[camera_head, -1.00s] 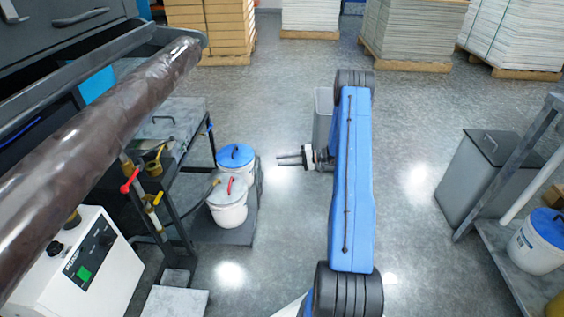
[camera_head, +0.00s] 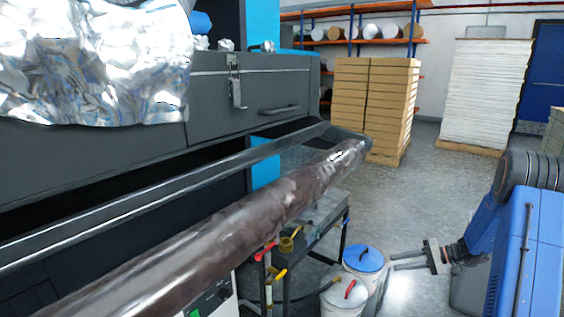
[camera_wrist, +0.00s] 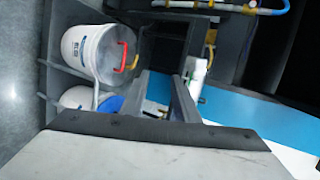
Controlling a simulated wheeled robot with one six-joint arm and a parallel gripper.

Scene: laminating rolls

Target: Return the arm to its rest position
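My gripper (camera_head: 394,261) is at the lower right of the head view, on my blue arm, and points left. Its two thin fingers are apart with nothing between them. In the wrist view the fingers (camera_wrist: 163,85) also stand apart and empty. In the head view the gripper is just right of a blue-lidded bucket (camera_head: 364,258); I cannot tell the exact gap.
A long dark film-wrapped roll (camera_head: 210,235) lies along the dark machine (camera_head: 150,165) at left. A second, white-lidded bucket (camera_head: 344,296) stands by the blue-lidded one. A pallet of boxes (camera_head: 375,105) is behind. Floor (camera_head: 420,185) between is clear.

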